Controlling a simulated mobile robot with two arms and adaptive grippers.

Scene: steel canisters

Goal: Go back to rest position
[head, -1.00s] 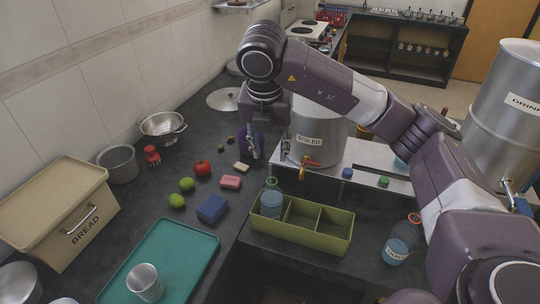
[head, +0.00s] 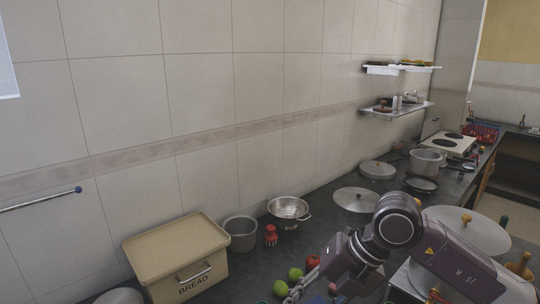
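My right arm comes in from the lower right in the head view. Its gripper (head: 303,286) is over the dark counter, low in the picture, close to the green limes (head: 295,274) and a red tomato (head: 312,262). Its fingers are small and partly cut off by the lower edge, so I cannot tell whether they are open or shut. My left gripper is not in view.
A beige bread box (head: 175,250), a grey pot (head: 241,234), a colander (head: 288,208) and a small red object (head: 271,236) stand along the tiled wall. A loose lid (head: 356,199), a pot (head: 426,162) and a hob (head: 450,143) are farther back. Wall shelves (head: 395,110) hang above.

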